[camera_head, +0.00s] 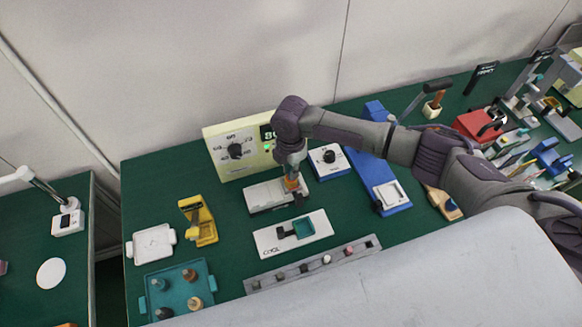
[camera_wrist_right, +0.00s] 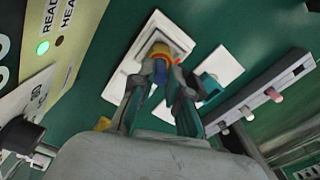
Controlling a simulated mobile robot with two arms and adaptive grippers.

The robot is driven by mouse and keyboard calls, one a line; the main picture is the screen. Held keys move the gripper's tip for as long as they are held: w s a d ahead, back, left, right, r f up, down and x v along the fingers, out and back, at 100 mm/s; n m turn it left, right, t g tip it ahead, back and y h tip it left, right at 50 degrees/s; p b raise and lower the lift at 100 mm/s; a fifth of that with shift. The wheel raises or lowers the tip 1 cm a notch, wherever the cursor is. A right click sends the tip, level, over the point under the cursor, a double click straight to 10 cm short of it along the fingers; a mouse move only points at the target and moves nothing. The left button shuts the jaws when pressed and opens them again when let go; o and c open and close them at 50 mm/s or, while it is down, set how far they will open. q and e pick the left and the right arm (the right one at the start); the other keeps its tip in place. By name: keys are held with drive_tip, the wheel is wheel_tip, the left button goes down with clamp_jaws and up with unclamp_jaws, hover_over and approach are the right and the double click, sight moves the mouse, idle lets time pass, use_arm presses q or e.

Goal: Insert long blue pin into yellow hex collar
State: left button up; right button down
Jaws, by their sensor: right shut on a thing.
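My right gripper (camera_head: 293,186) points down over a pale grey plate (camera_head: 265,197) at the middle of the green bench. In the right wrist view the gripper (camera_wrist_right: 162,78) is shut on a blue pin (camera_wrist_right: 160,70), partly hidden by the fingers. The yellow collar (camera_wrist_right: 159,48) shows just beyond the fingertips, over the plate, with some orange-red beside it. The pin's end meets or overlaps the collar in this view; I cannot tell how deep it sits. My left gripper is not in view.
A cream control box (camera_head: 228,160) stands behind left. A white COOL pad (camera_head: 318,221) and a grey rail with knobs (camera_head: 270,279) lie in front. A yellow stand (camera_head: 207,230) and a teal tray (camera_head: 160,280) are left; a blue fixture (camera_head: 365,171) is right.

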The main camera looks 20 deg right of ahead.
drive_tip(key=c, duration=1.1)
unclamp_jaws()
drive_tip(key=shift+o, duration=0.2)
wheel_tip(320, 180, up, 12)
